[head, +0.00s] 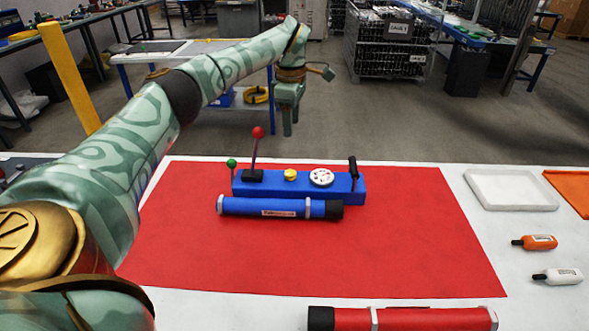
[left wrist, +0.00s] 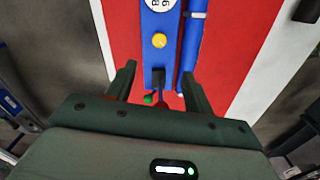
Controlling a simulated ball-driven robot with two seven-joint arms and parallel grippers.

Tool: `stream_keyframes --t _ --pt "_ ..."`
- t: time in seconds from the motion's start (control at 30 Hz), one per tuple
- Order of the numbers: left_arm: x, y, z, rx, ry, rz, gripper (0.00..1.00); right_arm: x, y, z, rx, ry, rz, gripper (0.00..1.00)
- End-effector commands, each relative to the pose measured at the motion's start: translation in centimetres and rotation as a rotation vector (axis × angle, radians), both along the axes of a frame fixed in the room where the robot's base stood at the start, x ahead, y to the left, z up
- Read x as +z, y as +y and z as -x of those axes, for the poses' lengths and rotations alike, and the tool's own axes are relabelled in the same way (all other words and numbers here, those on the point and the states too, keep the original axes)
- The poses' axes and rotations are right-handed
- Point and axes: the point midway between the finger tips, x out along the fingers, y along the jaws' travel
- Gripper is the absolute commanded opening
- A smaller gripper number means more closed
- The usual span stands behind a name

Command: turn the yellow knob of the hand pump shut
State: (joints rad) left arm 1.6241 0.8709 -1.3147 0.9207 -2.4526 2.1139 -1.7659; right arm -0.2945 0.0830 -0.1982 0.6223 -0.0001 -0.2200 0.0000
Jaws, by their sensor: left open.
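The blue hand pump (head: 335,185) lies on a red mat. Its small yellow knob (head: 290,174) sits on top between a black lever base and a round white dial (head: 321,177). My left gripper (head: 288,128) points down, above and beyond the pump near the table's far edge, apart from the knob. In the left wrist view the two fingers (left wrist: 158,85) stand wide apart with nothing between them in grip. The yellow knob (left wrist: 160,40) shows beyond the fingertips there. My right gripper is in neither view.
A red-balled lever (head: 257,145) and a green-balled lever (head: 232,170) rise at the pump's left end, a black handle (head: 353,172) at its right. A blue tube (head: 250,207) lies along the front. A red tube (head: 405,318) lies nearer. The mat's middle is clear.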

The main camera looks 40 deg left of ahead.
Motion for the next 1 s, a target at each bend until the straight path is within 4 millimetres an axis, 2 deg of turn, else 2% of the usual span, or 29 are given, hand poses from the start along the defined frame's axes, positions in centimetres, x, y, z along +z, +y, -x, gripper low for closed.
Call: stream_keyframes --t 0.3,0.5,0.7,1.0 --pt "-8.1 0.0 0.0 0.001 0.008 0.0 0.52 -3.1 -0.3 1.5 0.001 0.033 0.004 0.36" --pt "-12.6 0.1 0.0 0.002 0.005 -0.002 0.52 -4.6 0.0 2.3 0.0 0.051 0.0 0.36" --pt "-15.1 0.1 0.0 0.001 0.001 -0.003 0.52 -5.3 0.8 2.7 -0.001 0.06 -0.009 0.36" --pt "-15.6 0.1 0.0 0.002 -0.002 -0.003 0.52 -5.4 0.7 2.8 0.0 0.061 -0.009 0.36"
